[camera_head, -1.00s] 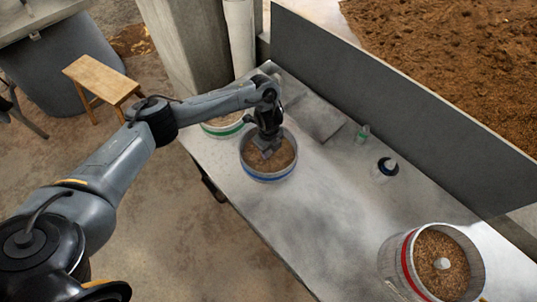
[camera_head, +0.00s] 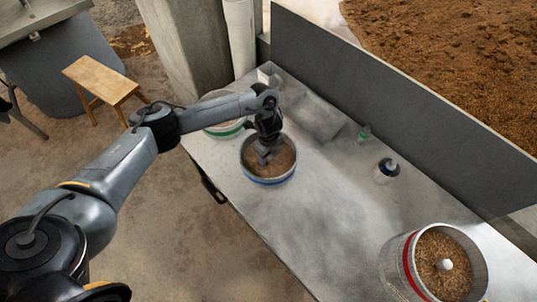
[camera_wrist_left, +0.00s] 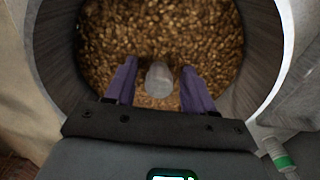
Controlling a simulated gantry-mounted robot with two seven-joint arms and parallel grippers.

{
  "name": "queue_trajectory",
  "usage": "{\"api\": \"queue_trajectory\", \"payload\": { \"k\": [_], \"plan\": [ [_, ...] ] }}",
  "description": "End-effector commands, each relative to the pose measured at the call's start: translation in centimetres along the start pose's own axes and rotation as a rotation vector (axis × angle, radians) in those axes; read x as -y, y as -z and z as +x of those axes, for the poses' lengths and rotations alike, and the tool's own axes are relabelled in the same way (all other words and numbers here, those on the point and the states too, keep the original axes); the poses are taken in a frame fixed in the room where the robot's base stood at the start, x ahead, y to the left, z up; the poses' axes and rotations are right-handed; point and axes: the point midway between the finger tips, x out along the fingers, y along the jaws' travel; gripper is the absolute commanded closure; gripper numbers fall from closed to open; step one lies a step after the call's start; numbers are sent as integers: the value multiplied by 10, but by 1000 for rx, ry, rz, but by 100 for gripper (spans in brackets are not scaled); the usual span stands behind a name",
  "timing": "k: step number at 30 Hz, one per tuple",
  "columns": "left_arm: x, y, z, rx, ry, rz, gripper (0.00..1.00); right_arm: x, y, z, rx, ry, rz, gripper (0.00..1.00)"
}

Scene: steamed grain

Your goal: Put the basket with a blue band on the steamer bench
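The round metal basket with a blue band (camera_head: 270,181) stands upright on the long grey bench top (camera_head: 290,225) and holds brown grain. My left gripper (camera_head: 265,157) points down into its mouth, over the grain. In the left wrist view my left gripper (camera_wrist_left: 159,88) has its two purple-grey fingers apart, one on each side of a pale knob (camera_wrist_left: 159,78) in the middle of the grain. A gap shows between each finger and the knob. I cannot tell which surface the task calls the steamer bench. My right gripper is in neither view.
A green-banded basket (camera_head: 226,134) stands close behind, to the left. A red-banded basket (camera_head: 409,265) stands at front right. A dark-banded white container (camera_head: 386,171) and a small green-capped bottle (camera_head: 364,134) stand near the grey back panel (camera_head: 400,120). The bench's middle is clear.

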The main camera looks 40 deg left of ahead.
Motion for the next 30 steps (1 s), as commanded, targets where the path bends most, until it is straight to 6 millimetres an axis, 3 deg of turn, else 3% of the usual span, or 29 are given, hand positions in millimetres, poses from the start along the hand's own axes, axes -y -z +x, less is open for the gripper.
{"api": "queue_trajectory", "payload": {
  "k": [10, 14, 24, 30],
  "plan": [
    [1, 0, -13, 0, 2, 2, 46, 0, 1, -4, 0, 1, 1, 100],
    [1, 0, -33, 0, 3, 3, 46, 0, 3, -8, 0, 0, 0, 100],
    [1, -1, -97, 2, 3, 1, 46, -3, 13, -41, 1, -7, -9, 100],
    [0, 0, -117, 1, 1, 2, 46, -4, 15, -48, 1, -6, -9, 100]
  ]
}}
